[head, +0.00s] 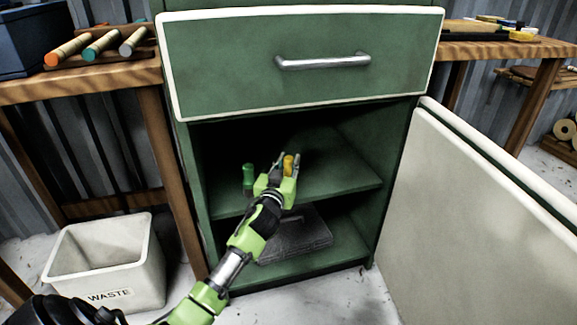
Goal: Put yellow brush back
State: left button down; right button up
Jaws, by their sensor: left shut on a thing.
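A green cabinet (198,190) stands in the middle with its lower compartment open. My left gripper (285,164) reaches into it above the upper shelf (345,175). The gripper is shut on a yellow thing (289,163), likely the yellow brush, of which only a short upright yellow part shows between the fingers. The rest of it is hidden by the gripper. I cannot tell whether it touches the shelf. A green upright object (248,174) stands on the same shelf, just left of the gripper. My right gripper is not in view.
The cabinet door (480,215) is swung open to the right. A closed drawer (300,65) is above the opening. A dark flat case (300,238) lies on the lower shelf. A white waste bin (105,262) stands at left. The upper shelf's right side is clear.

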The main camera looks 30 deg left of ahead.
pick_arm(q)
jog(key=c, duration=1.8)
grip_release()
jog(key=shift+f, duration=0.1)
